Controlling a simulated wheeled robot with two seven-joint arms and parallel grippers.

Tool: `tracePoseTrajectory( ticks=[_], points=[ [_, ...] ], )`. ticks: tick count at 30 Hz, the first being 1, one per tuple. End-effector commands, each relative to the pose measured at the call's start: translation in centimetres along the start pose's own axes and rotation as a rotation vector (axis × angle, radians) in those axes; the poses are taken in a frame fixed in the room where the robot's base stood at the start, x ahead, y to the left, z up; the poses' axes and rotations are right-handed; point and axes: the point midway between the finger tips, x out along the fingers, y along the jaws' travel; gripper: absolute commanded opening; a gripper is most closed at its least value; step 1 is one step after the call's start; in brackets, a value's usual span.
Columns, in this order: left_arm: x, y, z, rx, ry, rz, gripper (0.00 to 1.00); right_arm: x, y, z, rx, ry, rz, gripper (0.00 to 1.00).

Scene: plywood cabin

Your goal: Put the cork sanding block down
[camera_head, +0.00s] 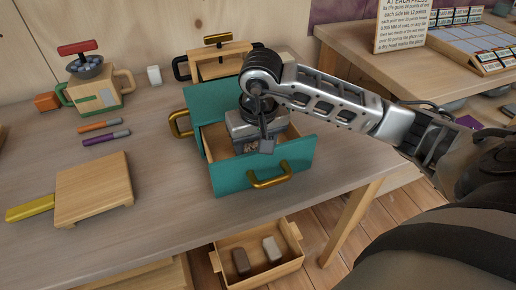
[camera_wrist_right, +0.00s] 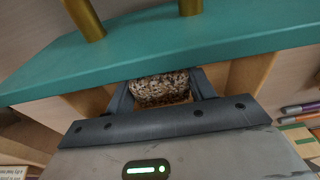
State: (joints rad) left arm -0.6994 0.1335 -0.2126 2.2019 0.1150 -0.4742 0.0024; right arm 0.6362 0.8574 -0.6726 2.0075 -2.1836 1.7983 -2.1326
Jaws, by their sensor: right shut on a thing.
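The cork sanding block (camera_wrist_right: 160,90), speckled brown and beige, is between the two dark fingers of my right gripper (camera_wrist_right: 162,92) in the right wrist view. The gripper is shut on it. In the head view the right gripper (camera_head: 256,146) points down into the open teal drawer (camera_head: 292,160), behind its front panel with the brass handle. Only a small speckled bit of the block shows there. Whether the block touches the drawer floor is hidden. The teal drawer front (camera_wrist_right: 230,40) also crosses the wrist view. My left gripper is not in view.
A wooden board (camera_head: 93,188) with a yellow handle, two pencil-like tools (camera_head: 105,132) and a wooden box with a red-topped grinder (camera_head: 95,98) stand left on the bench. A crate (camera_head: 285,270) with two blocks sits below. The bench front is clear.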

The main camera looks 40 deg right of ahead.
Motion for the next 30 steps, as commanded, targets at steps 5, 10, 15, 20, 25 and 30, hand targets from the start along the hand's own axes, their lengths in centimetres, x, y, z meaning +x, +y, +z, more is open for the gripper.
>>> tracePoseTrajectory(
  ticks=[5, 10, 15, 20, 25, 30],
  points=[
    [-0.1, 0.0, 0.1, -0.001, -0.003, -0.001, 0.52, -0.1, 0.0, -0.1, 0.001, 0.001, 0.000, 0.33],
    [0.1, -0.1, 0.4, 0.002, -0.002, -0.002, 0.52, 0.2, 0.0, 0.0, 0.000, 0.001, 0.001, 0.65],
    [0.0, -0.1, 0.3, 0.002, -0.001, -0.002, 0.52, 0.1, 0.0, 0.0, 0.001, 0.001, 0.001, 0.76],
    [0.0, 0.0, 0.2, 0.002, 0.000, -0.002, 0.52, 0.1, 0.0, 0.0, 0.001, 0.001, 0.000, 0.76],
    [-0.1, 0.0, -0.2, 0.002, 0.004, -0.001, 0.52, -1.4, 0.0, -0.2, 0.000, 0.006, -0.001, 0.76],
    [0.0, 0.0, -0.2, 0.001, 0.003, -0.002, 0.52, -4.9, 0.0, -0.2, -0.001, 0.009, 0.000, 0.76]
  ],
)
